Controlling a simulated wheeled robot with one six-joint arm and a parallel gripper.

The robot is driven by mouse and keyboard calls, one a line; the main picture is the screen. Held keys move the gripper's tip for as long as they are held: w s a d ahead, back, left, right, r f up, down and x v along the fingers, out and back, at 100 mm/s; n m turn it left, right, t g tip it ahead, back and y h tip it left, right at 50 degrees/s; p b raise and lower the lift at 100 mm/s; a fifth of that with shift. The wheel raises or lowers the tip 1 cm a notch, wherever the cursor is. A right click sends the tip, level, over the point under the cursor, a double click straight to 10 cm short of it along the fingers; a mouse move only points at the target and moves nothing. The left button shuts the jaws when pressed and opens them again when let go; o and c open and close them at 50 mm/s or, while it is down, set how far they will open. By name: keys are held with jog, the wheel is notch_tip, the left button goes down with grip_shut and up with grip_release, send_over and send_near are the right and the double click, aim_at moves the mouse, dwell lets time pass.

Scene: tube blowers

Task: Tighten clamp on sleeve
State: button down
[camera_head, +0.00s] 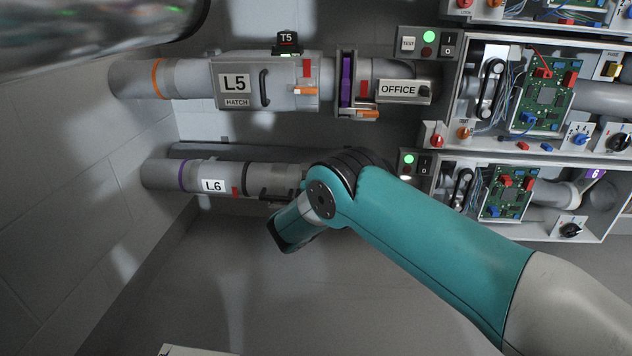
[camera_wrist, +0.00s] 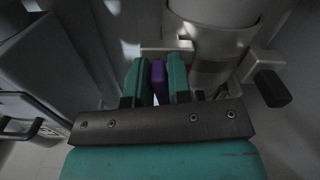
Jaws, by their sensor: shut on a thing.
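My gripper (camera_wrist: 157,80) shows in the wrist view with its teal fingers closed on a purple piece (camera_wrist: 158,76). The piece sits beside a pale round tube (camera_wrist: 213,40) with a collar around it; I cannot tell whether it is part of a clamp. In the head view the L6 pipe (camera_head: 213,176) runs level, with a purple band at its left, a red tab and a dark ring (camera_head: 249,179). My arm covers the pipe's right part, and my fingers are hidden there. Whether a clamp is tight cannot be seen.
Above is the L5 pipe with its hatch box (camera_head: 265,84), orange tabs and a purple ring (camera_head: 347,78). Open panels with green circuit boards (camera_head: 543,96) stand at the right. A black-ended lever (camera_wrist: 271,88) is right of my fingers.

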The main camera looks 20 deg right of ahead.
jog(key=shift+a+f+m, duration=0.1)
jog(key=shift+f+m, duration=0.15)
jog(key=shift+m, duration=0.75)
jog(key=c, duration=1.1)
grip_release()
jog(key=shift+c, duration=0.2)
jog(key=b+v, duration=1.2)
jog(key=v, duration=0.5)
jog(key=shift+s+b, duration=0.2)
jog(key=shift+b, duration=0.15)
